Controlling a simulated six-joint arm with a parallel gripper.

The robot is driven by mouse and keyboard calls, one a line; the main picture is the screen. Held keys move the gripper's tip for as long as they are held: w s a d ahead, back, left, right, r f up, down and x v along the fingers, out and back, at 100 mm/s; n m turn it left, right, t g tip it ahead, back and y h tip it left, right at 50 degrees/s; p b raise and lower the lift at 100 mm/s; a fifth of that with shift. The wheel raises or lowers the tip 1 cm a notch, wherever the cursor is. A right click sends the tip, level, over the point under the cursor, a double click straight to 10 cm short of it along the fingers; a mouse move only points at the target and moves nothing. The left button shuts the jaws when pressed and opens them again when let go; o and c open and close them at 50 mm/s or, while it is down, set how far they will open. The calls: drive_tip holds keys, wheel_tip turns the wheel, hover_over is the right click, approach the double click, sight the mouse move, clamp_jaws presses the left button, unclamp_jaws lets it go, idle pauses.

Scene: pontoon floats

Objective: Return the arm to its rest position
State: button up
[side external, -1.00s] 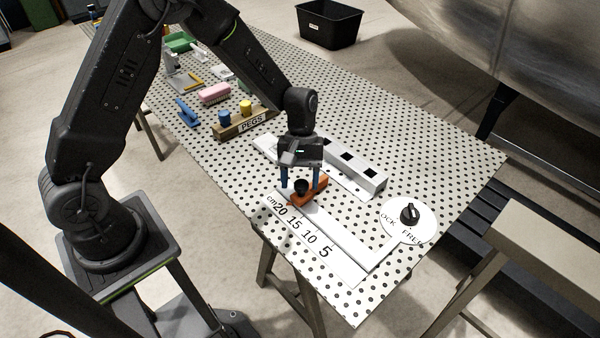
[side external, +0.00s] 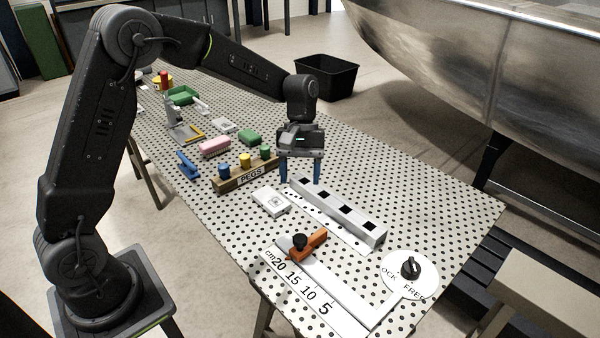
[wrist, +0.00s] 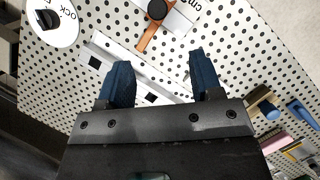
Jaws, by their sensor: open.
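My gripper (side external: 300,172) has blue fingers and hangs pointing down above the dotted table (side external: 440,200), by the far end of a white rail with dark square holes (side external: 350,214). In the wrist view my gripper (wrist: 163,80) shows its two fingers spread apart with nothing between them. An orange slider with a black knob (side external: 303,244) sits on the white centimetre ruler (side external: 345,297), apart from my gripper. It also shows at the top of the wrist view (wrist: 150,32).
A pegs block (side external: 232,181) with coloured pegs and a white box (side external: 271,201) stand left of my gripper. A round lock dial (side external: 410,272) lies at the right. A black bin (side external: 327,76) stands beyond the table. The air above the table's right part is clear.

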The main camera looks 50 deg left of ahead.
drive_tip(key=s+r+m+t+y, duration=0.2)
drive_tip(key=s+r+m+t, duration=0.2)
drive_tip(key=s+r, duration=0.55)
drive_tip(key=s+r+m+t+y, duration=0.1)
drive_tip(key=s+m+t, duration=0.3)
drive_tip(key=s, duration=0.8)
drive_tip(key=shift+a+r+m+t, duration=0.15)
drive_tip(key=shift+r+m+t, duration=0.25)
drive_tip(key=shift+r+m, duration=0.1)
drive_tip(key=shift+o, duration=0.4)
idle(1.0)
